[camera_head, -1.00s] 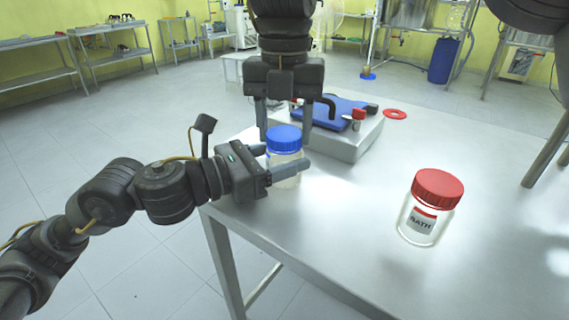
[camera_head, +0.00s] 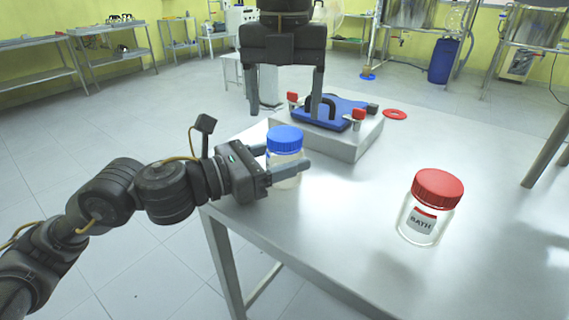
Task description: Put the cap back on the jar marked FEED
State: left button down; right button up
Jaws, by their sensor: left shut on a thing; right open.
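A clear jar (camera_head: 288,182) with a blue cap (camera_head: 285,139) on its top stands near the table's left edge. My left gripper (camera_head: 288,172) is shut on this jar from the left, below the cap. Its label is hidden, so I cannot read a FEED mark. My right gripper (camera_head: 285,98) is open and empty, pointing down above and behind the blue cap, apart from it. Whether the cap is screwed tight cannot be told.
A red-capped jar (camera_head: 430,207) marked BATH stands on the right of the metal table (camera_head: 345,225). Behind is a raised grey block (camera_head: 352,146) with a blue plate (camera_head: 335,120), a dark handle and red-topped pieces. A red ring (camera_head: 395,114) lies beside it. The table's middle is clear.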

aim_at(285, 133)
jog(key=shift+r, duration=0.15)
jog(key=shift+c, duration=0.4)
jog(key=r, duration=0.2)
jog(key=d+r+n+t, duration=0.1)
jog(key=shift+w, duration=0.35)
jog(key=shift+a+r+n, duration=0.1)
jog(key=shift+r+n, duration=0.1)
jog(key=shift+n, duration=0.3)
jog(key=shift+s+a+f+n+g, duration=0.15)
jog(key=shift+s+a+n+g, duration=0.2)
jog(key=shift+n+g, duration=0.25)
jog(key=shift+f, duration=4)
